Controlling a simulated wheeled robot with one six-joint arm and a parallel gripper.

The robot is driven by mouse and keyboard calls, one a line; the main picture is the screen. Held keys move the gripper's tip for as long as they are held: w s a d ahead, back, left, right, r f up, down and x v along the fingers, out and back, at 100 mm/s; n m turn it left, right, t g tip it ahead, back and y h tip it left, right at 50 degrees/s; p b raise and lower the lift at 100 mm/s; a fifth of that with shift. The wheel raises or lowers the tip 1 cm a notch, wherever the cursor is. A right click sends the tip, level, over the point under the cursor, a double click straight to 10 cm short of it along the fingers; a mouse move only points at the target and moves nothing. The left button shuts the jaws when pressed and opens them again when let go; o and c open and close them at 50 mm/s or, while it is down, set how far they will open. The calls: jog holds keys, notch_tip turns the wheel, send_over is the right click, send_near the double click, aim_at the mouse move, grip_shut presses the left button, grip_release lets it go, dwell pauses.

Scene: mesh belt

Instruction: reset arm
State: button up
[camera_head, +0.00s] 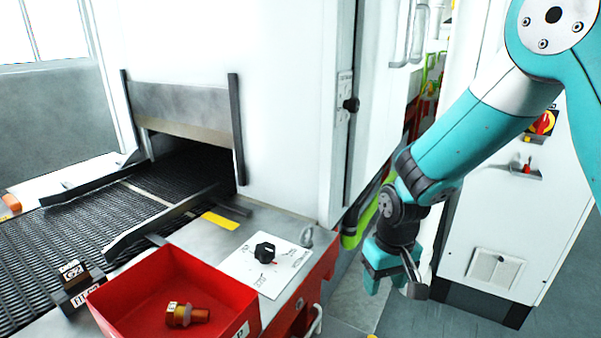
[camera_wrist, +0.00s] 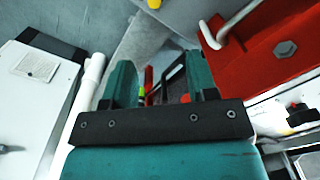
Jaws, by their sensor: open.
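My gripper (camera_head: 392,282) hangs at the end of my teal arm, right of the red machine edge and over the gap before the white cabinet. In the wrist view its two teal fingers (camera_wrist: 160,85) stand apart with nothing between them. The gripper is open and empty. It is clear of the red bin and the belt.
A red bin (camera_head: 243,300) holds a brass fitting (camera_head: 186,315). Left of it are the mesh belt (camera_head: 30,255) and a block marked G2 (camera_head: 74,276). A black knob (camera_head: 264,252) sits on a white plate. A white cabinet (camera_head: 510,230) stands at right.

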jog(key=s+a+r+n+y, duration=0.2)
jog(key=s+r, duration=0.6)
jog(key=s, duration=0.2)
jog(key=s+a+r+n+y, duration=0.1)
jog(key=s+a+r+n, duration=0.2)
jog(key=s+r, duration=0.6)
jog(key=shift+s+a+r+y, duration=0.2)
jog(key=shift+s+a+y, duration=0.2)
jog(key=shift+s, duration=0.45)
jog(key=shift+c, duration=0.5)
